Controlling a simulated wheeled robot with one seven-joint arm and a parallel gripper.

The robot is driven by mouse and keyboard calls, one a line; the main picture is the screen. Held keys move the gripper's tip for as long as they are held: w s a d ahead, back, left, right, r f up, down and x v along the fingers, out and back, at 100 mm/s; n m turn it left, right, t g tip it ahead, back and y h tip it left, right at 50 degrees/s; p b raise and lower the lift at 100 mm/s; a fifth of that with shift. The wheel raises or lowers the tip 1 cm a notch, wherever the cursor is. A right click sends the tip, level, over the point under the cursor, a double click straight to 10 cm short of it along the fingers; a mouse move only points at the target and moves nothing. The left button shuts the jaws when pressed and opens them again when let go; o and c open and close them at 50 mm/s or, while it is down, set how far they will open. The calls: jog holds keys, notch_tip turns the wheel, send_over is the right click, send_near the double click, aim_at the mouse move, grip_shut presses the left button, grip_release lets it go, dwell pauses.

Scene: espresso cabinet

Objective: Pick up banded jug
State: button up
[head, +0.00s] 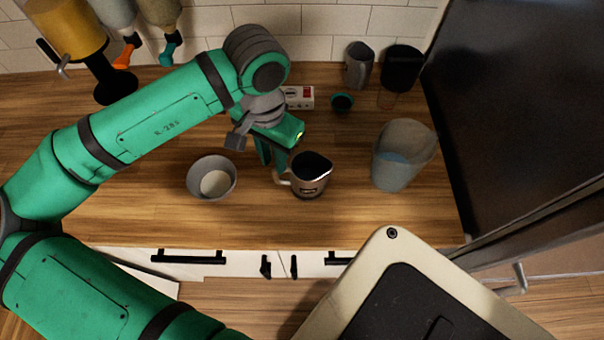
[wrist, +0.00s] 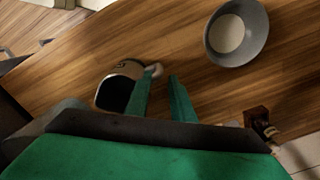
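A metal jug (head: 310,182) with a dark mark on its side stands upright on the wooden counter, its handle pointing left. It also shows in the wrist view (wrist: 128,69), left of my fingers, with its handle near the left fingertip. My gripper (head: 272,157) is just behind and left of the jug, pointing down near the handle. I cannot tell whether a finger touches the handle. A second grey jug (head: 357,66) stands at the back; which one is banded is unclear.
A grey bowl with pale contents (head: 212,178) stands left of the jug. A translucent container (head: 403,155) stands to its right. A small box (head: 299,97), a small dark cup (head: 342,102) and a black container (head: 402,67) are behind. A dark panel (head: 520,110) bounds the right.

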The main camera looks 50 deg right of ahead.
aim_at(274, 168)
jog(key=shift+w+f, duration=0.15)
jog(key=shift+f, duration=0.35)
jog(key=f, duration=0.5)
jog(key=shift+s+a, duration=0.1)
jog(key=shift+s, duration=0.1)
grip_shut()
